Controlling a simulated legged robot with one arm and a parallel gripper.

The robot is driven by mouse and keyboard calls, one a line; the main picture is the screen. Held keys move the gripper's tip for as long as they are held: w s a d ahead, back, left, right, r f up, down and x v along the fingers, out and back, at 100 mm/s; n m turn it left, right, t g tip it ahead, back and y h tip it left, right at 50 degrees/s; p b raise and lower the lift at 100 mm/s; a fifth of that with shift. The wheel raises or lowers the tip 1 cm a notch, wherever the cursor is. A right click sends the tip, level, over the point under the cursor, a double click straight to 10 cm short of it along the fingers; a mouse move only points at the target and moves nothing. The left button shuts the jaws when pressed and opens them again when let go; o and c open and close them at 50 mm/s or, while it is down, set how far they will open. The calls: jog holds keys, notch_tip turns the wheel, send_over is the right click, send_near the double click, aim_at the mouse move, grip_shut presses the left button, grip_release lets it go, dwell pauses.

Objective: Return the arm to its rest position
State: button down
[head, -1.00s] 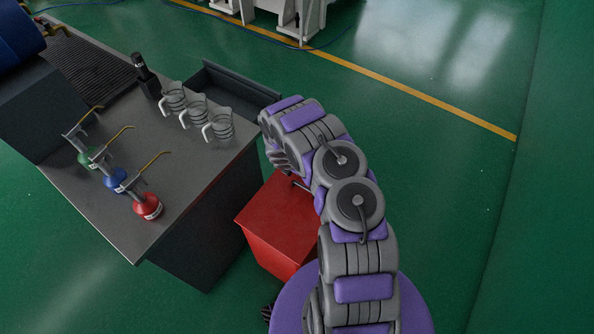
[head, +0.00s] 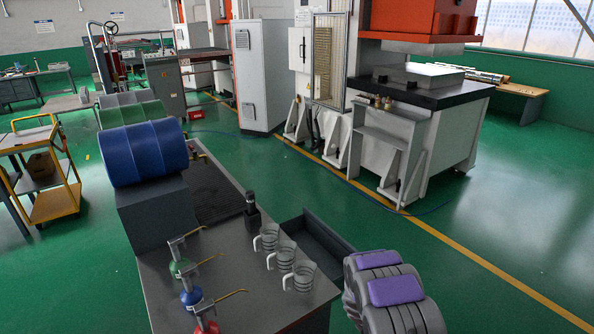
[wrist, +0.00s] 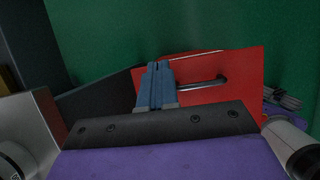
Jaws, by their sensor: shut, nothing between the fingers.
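My gripper (wrist: 158,72) shows in the wrist view with its blue-grey fingers together and nothing between them. Past the fingers is a red box (wrist: 240,85) with a dark handle (wrist: 208,83); I cannot tell the gap between fingers and box. In the head view, part of my arm (head: 395,295) shows at the lower right, with purple pads on grey links. My gripper is out of the head view.
A grey bench (head: 235,270) holds three clear jugs (head: 284,258), a dark bottle (head: 252,215) and oil cans in green (head: 181,267), blue (head: 191,297) and red (head: 207,328). A dark tray (head: 318,245) is at the bench's right side. Green floor (head: 450,270) lies open to the right.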

jog(key=s+r+m+g+h, duration=0.1)
jog(key=s+r+m, duration=0.35)
jog(key=r, duration=0.45)
jog(key=s+r+m, duration=0.4)
jog(key=s+r, duration=0.1)
jog(key=r, duration=0.4)
jog(key=s+r+m+g+h, duration=0.1)
jog(key=s+r+m, duration=0.35)
jog(key=r, duration=0.45)
jog(key=s+a+r+m+y, duration=0.2)
jog(key=s+a, duration=0.3)
jog(key=s, duration=0.4)
jog(key=s+a+r+m+g+y+b, duration=0.1)
jog(key=s+a+r+m, duration=0.4)
jog(key=s, duration=0.5)
jog(key=s+a+r+m+g+y, duration=0.1)
jog(key=s+a+r+m+y, duration=0.2)
jog(key=s+a, duration=0.3)
jog(key=s, duration=0.3)
jog(key=shift+s+a+r+m, duration=0.25)
jog(key=shift+a+m, duration=0.05)
jog(key=shift+a, duration=0.05)
